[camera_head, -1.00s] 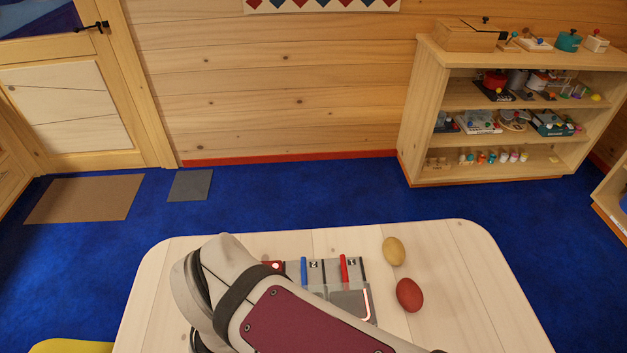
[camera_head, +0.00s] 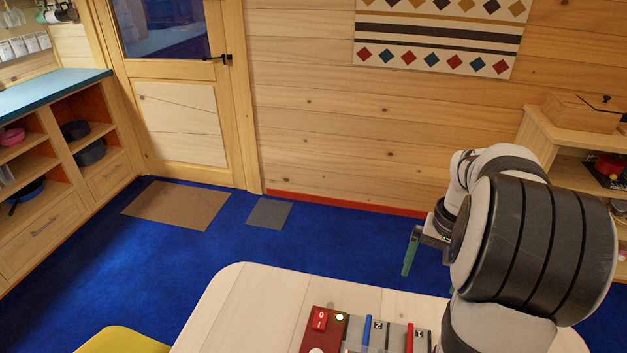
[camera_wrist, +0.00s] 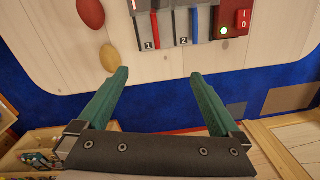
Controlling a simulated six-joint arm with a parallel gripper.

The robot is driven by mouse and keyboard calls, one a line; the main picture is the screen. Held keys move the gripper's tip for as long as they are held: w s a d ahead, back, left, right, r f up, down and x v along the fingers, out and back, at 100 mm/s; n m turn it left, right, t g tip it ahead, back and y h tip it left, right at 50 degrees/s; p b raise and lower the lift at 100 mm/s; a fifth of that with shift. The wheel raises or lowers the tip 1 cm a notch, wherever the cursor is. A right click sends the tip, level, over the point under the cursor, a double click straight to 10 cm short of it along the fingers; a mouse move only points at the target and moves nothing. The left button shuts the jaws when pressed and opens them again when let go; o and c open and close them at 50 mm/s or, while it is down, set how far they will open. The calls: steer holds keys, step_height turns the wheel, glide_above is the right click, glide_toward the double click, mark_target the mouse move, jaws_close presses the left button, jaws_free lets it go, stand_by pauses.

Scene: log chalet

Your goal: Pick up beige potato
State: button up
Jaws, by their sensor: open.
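The beige potato (camera_wrist: 110,57) lies on the pale wooden table (camera_wrist: 262,58), near its edge, in the upper left of the wrist view. A red potato (camera_wrist: 90,12) lies beside it, partly cut off by the picture's top. My gripper (camera_wrist: 161,74) is open and empty, its two green fingers spread apart. In the wrist view the beige potato is just beyond the left fingertip and not between the fingers. In the head view my gripper (camera_head: 410,250) shows at the right, above the far side of the table, and neither potato is visible there.
A grey device (camera_head: 391,334) with a red switch box (camera_head: 322,325), blue and red levers and a lit green light stands on the table. A shelf (camera_head: 537,140) is against the wall at right. A yellow seat (camera_head: 118,341) is at lower left.

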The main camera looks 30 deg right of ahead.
steer(key=s+d+f+m, duration=0.2)
steer(key=s+d+f, duration=0.3)
steer(key=s+d, duration=0.45)
steer(key=f, duration=0.5)
steer(key=w+d+f, duration=0.1)
steer(key=f, duration=0.9)
steer(key=shift+w+d, duration=0.3)
steer(key=shift+d, duration=0.1)
steer(key=c, duration=1.4)
steer(key=shift+o, duration=0.2)
steer(key=shift+r, duration=0.1)
